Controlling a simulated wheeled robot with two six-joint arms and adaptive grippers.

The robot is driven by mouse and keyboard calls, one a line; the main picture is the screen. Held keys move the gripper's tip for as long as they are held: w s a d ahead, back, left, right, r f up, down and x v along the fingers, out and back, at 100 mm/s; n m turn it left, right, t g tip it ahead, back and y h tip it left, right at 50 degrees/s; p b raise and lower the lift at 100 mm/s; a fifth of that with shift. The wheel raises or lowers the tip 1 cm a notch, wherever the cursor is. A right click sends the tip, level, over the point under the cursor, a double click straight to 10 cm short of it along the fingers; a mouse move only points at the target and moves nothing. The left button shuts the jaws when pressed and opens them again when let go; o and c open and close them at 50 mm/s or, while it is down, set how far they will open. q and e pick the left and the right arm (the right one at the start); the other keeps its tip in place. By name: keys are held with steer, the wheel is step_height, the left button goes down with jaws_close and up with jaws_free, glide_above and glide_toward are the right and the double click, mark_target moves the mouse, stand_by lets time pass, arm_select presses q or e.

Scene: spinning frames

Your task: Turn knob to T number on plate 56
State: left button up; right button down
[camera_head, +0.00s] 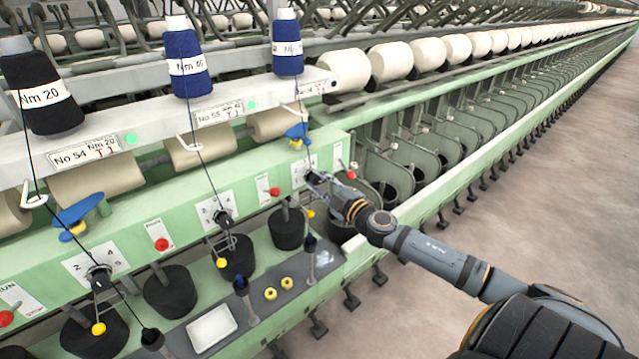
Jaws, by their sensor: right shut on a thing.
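The third number plate (312,88) from the left sits on the pale upper rail, below a blue spool (288,58). Its text is too small to read surely; the two to its left read No 55 (218,113) and No 54 (85,152). Below the third plate, a white dial panel (298,174) is on the green beam. My right gripper (314,180) reaches in from the lower right and is shut on the knob at this panel. The gripper largely hides the knob, so its pointing cannot be told. My left gripper is not in view.
Similar dial panels with knobs (222,217) and red buttons (161,244) line the beam to the left. Threads run down from the spools. A grey shelf below holds a white tray (212,327) and yellow rings (286,283). Open floor (540,190) lies to the right.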

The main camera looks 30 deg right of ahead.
stand_by(0.3)
steer(key=c, duration=1)
jaws_free()
